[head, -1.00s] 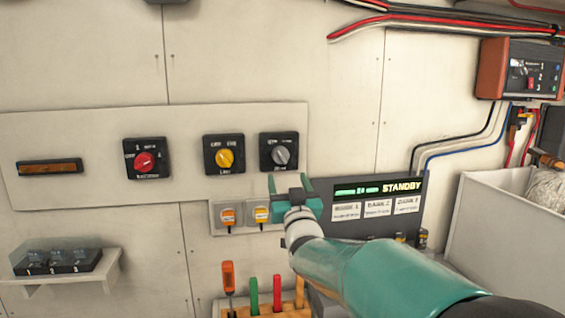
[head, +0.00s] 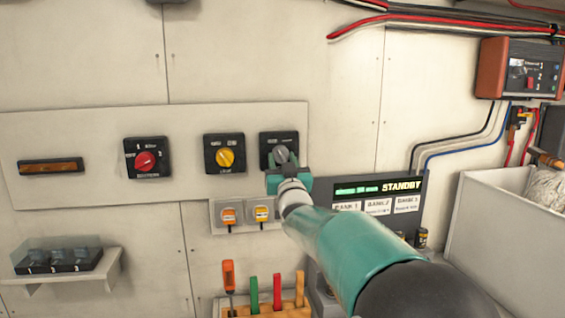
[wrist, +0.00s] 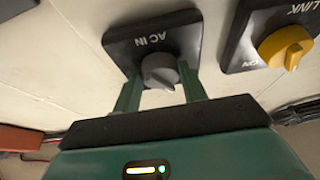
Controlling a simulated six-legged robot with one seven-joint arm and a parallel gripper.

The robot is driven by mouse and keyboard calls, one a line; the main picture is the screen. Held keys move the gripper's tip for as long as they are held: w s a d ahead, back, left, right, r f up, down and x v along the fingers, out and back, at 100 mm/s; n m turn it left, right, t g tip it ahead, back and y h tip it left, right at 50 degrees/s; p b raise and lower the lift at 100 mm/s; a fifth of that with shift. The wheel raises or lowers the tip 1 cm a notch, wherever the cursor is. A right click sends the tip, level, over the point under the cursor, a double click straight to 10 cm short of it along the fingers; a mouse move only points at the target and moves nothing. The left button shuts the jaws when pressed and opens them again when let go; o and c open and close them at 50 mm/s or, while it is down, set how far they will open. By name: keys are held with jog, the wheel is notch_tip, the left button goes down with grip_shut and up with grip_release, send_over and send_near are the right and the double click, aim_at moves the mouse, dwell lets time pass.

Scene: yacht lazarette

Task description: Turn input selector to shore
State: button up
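The input selector, a grey knob (head: 281,155) on a black plate, is the rightmost of three rotary switches on the wall panel. In the wrist view the knob (wrist: 158,70) sits on a plate (wrist: 132,42) marked AC IN, seen upside down. My gripper (head: 286,168) is in front of it and hides its lower part in the head view. In the wrist view my gripper's two fingers (wrist: 160,82) are apart, one on each side of the knob. The right finger looks close to it; contact cannot be told. The position marks are too small to read.
A yellow LINK knob (head: 225,157) is just left in the head view, with a red knob (head: 146,160) further left. A STANDBY display (head: 380,188) is at right, and a tool rack (head: 265,309) stands below.

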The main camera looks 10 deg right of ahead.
jog(key=shift+c, duration=0.8)
jog(key=shift+m, duration=0.4)
jog(key=m+h, duration=0.1)
jog(key=m, duration=0.1)
jog(key=m+h, duration=0.1)
jog(key=m, duration=0.2)
jog(key=m+h, duration=0.2)
jog(key=shift+a+r+g, duration=0.1)
jog(key=shift+a+g, duration=0.2)
jog(key=shift+g, duration=0.1)
jog(key=m+g+h, duration=0.1)
jog(key=m, duration=0.2)
jog(key=m+h, duration=0.1)
jog(key=m, duration=0.1)
jog(key=m+g+h, duration=0.1)
jog(key=m, duration=0.2)
jog(key=shift+a+r+m+g, duration=0.2)
jog(key=shift+m+g, duration=0.1)
jog(key=o, duration=1)
